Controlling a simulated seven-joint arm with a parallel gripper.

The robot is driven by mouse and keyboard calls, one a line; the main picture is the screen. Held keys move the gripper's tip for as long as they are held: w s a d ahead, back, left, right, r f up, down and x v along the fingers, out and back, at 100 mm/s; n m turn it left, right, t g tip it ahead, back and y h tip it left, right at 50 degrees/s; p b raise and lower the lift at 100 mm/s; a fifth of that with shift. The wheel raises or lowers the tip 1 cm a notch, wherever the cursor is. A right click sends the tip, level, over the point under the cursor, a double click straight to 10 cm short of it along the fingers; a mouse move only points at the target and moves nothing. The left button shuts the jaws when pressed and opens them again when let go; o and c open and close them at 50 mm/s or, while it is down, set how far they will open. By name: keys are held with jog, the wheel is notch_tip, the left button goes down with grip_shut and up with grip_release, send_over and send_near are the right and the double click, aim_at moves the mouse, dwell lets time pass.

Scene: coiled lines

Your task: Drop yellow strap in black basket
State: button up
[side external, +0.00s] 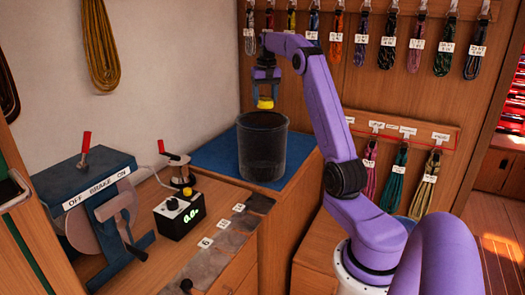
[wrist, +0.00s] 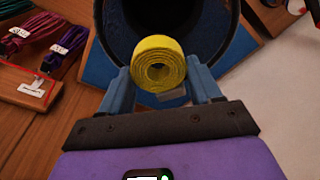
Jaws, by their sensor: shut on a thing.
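The yellow strap (wrist: 158,64) is a tight roll held between the two blue fingers of my gripper (wrist: 160,88) in the wrist view. In the side view the strap (side external: 265,103) hangs at the tip of my gripper (side external: 265,90), above the mouth of the black basket (side external: 262,150). The basket is a dark round bin, upright on a blue surface. In the wrist view the basket (wrist: 229,20) opens behind the strap, and the strap covers part of its near rim. The basket's inside is too dark to make out.
The blue mat (side external: 215,150) lies under the basket. Labelled coiled lines (side external: 387,50) hang on the wooden wall behind my arm.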

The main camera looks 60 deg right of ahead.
jog(key=shift+f, duration=2.65)
jog(key=o, duration=1.1)
jog(key=shift+o, duration=0.2)
jog(key=shift+r, duration=0.1)
jog(key=r, duration=0.7)
jog(key=s+a+r, duration=0.1)
jog(key=r, duration=0.3)
jog(key=shift+r, duration=0.35)
